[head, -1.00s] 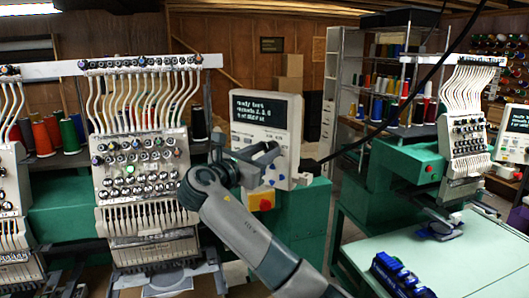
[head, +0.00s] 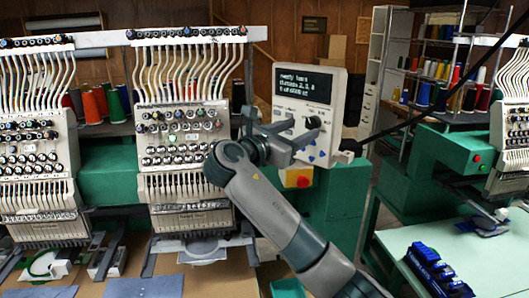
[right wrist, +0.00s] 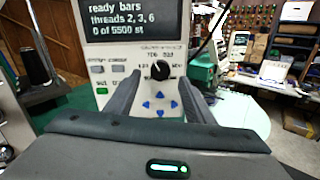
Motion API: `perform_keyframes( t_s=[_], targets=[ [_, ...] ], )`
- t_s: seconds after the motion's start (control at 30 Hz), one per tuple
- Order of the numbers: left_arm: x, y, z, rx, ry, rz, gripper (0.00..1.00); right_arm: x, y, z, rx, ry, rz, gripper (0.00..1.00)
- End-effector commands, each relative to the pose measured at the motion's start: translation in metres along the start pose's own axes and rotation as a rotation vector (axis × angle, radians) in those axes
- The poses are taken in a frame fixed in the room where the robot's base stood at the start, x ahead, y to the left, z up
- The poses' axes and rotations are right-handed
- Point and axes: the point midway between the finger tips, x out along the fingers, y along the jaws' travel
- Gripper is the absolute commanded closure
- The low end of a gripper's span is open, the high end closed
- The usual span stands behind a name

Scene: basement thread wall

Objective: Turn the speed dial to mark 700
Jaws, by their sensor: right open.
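The speed dial is a round black knob (head: 313,122) on the light grey control panel (head: 339,110), below its dark screen. In the right wrist view the dial (right wrist: 160,70) sits between and beyond my fingertips, with small printed marks around it. I cannot tell which mark it points to. My right gripper (head: 296,142) is in front of the panel, just below and left of the dial. In the right wrist view the right gripper (right wrist: 162,78) is open, with one finger on each side of the dial and clear space to both. My left gripper is out of view.
Blue arrow buttons (right wrist: 160,104) lie right below the dial. A red button on a yellow box (head: 298,178) sits under the panel. An embroidery head (head: 185,150) stands to the left. A pale green table (head: 400,238) with blue parts (head: 436,270) is at the right.

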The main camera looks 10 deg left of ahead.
Motion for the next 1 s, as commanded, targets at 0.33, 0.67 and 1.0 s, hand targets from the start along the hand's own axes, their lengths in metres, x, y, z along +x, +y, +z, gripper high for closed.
perform_keyframes(
  t_s=[0.33,0.67,1.0],
  targets=[
    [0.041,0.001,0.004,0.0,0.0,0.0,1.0,-0.071,0.0,-0.005,0.002,0.0,0.003,0.51],
    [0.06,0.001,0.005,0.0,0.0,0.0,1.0,-0.125,0.0,-0.001,0.0,-0.002,0.001,0.51],
    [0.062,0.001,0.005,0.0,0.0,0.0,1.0,-0.139,0.0,-0.001,-0.003,0.002,-0.001,0.51]
  ],
)
